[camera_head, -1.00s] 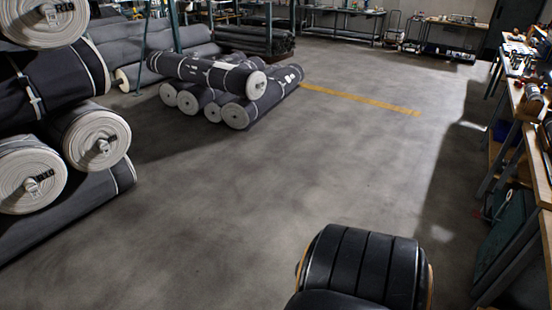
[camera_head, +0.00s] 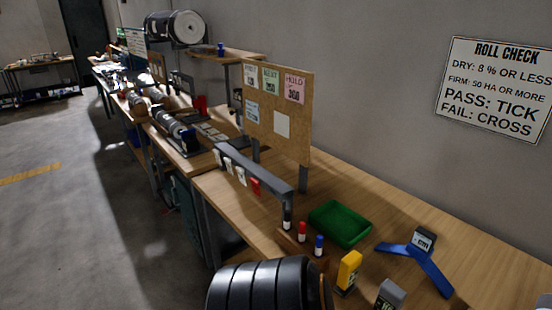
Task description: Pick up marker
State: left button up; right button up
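Several short upright marker-like pieces stand in a small wooden block (camera_head: 294,248) near the front edge of the bench. One has a red top (camera_head: 302,229), one a blue top (camera_head: 319,242), and one a dark body with a white lower part (camera_head: 287,221). They are small, so I cannot read any lettering on them. Neither of my grippers is in view.
The wooden bench (camera_head: 365,192) runs along the wall. A grey rail (camera_head: 259,174) and notice board (camera_head: 277,112) stand behind. Floor (camera_head: 70,225) at left is clear.

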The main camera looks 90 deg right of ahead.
aim_at(302, 233)
jog(key=j+z, duration=0.1)
jog(key=z, duration=2.4)
jog(key=k+l, duration=0.05)
jog(key=l, duration=0.05)
